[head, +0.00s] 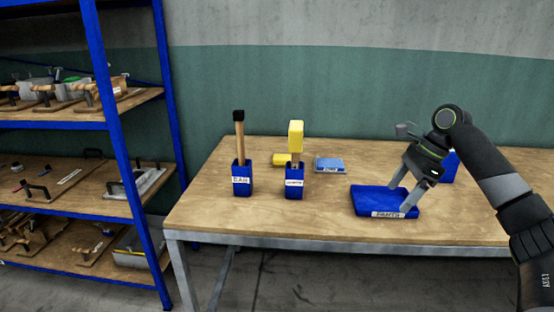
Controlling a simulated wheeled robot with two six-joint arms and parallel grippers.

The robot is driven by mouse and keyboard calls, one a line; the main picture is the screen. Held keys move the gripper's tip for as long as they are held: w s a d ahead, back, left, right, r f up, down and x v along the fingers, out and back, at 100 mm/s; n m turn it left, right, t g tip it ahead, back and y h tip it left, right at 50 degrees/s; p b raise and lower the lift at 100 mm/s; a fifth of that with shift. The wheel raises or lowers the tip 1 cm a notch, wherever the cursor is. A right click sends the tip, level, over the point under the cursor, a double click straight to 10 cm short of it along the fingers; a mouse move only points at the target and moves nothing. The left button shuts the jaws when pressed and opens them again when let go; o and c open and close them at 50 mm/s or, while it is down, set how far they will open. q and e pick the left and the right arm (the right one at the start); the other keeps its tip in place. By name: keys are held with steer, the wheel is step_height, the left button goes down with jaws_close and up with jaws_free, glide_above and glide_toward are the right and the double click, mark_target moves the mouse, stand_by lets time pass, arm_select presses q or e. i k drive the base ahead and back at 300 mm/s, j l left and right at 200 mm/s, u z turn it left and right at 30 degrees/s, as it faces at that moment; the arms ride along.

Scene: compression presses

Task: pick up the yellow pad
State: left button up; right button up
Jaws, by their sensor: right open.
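A small yellow pad (281,160) lies on the wooden table (233,215), towards the back. The blue holder in front of it and the tool there hide part of its right side. My right gripper (405,193) is open, with its fingers pointing down over the labelled blue tray (370,201) at the right. It is well to the right of the yellow pad and apart from it. I see nothing between its fingers. My left gripper is not in view.
A blue holder (294,184) bears an upright yellow-topped tool (296,135). Another holder (242,180) bears a black-topped wooden-handled tool (239,135). A light-blue block (329,165) lies right of the yellow pad. A blue-framed shelf (116,125) stands at the left.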

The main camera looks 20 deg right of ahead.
mark_target(279, 160)
steer(key=i, duration=1.75)
